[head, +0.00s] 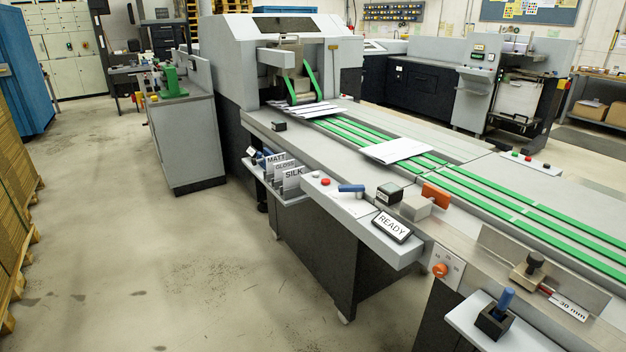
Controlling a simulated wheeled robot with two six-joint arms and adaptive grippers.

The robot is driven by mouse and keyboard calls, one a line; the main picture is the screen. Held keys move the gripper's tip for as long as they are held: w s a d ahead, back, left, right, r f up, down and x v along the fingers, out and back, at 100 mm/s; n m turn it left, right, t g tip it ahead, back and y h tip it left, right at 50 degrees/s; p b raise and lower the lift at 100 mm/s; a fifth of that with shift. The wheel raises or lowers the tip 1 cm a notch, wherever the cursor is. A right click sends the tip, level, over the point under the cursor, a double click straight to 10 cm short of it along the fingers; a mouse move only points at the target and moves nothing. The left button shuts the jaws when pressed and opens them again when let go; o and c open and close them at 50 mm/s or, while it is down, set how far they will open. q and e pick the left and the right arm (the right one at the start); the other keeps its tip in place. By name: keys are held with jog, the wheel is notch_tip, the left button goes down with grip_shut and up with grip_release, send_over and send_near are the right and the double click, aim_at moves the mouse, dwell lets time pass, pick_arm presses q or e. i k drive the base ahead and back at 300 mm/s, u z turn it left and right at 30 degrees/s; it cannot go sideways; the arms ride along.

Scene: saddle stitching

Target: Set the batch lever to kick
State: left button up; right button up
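I cannot read a label that names the batch lever. A blue-handled lever (505,300) stands up from a black square base on a small white shelf at the lower right, tilted slightly to the right. An orange round knob (440,270) sits on a light plate on the machine's front, its markings too small to read. An orange block (436,195) rests by a clear block beside the belts. Neither of my grippers is in view.
Green conveyor belts (480,186) carry paper sheets (396,150). A "READY" sign (392,226) stands on the side ledge with a red button (325,182). A rack holds cards marked MATT, GLOSS and SILK (292,179). A "30 mm" label (569,306) is at right. Open floor (170,270) lies left.

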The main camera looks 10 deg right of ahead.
aim_at(359, 190)
jog(key=z, duration=0.3)
jog(key=i, duration=0.75)
jog(key=z, duration=0.65)
